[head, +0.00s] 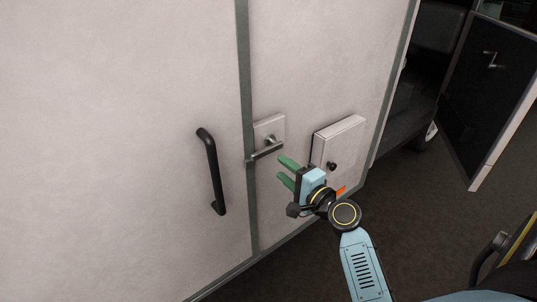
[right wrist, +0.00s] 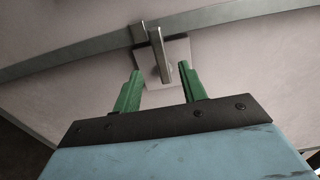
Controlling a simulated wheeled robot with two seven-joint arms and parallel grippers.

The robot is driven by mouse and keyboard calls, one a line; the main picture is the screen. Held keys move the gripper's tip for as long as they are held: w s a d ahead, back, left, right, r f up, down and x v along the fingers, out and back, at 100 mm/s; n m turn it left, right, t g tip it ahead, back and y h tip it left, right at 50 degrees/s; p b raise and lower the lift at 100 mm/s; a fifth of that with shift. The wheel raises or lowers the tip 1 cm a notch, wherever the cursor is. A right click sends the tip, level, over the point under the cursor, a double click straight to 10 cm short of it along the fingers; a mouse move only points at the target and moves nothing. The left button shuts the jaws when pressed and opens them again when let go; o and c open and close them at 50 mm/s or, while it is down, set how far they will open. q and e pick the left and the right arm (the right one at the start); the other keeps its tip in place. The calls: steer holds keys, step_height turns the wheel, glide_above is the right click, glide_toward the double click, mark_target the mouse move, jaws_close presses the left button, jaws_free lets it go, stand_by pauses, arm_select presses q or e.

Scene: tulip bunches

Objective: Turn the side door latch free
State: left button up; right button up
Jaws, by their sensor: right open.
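The side door latch is a metal lever (head: 266,152) on a square plate (head: 268,128), beside the grey vertical seam of the pale van side. In the head view the lever lies roughly level, its left end at the seam. My right gripper (head: 283,170) is open, its green fingers just below and right of the lever. In the right wrist view the lever (right wrist: 160,54) shows beyond the fingertips (right wrist: 161,76), between them in the picture. I cannot tell whether the fingers touch it. My left gripper is out of view.
A black grab handle (head: 213,172) stands on the panel left of the seam. A pale box with a black knob (head: 338,143) sits right of the latch, close to my right gripper. An open dark door (head: 492,85) is at the far right. Dark floor (head: 420,215) lies below.

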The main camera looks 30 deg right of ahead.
mark_target(265, 154)
steer(key=w, duration=0.7)
steer(key=shift+w+a+p, duration=0.2)
steer(key=shift+a+p, duration=0.1)
steer(key=shift+c, duration=0.4)
jaws_close()
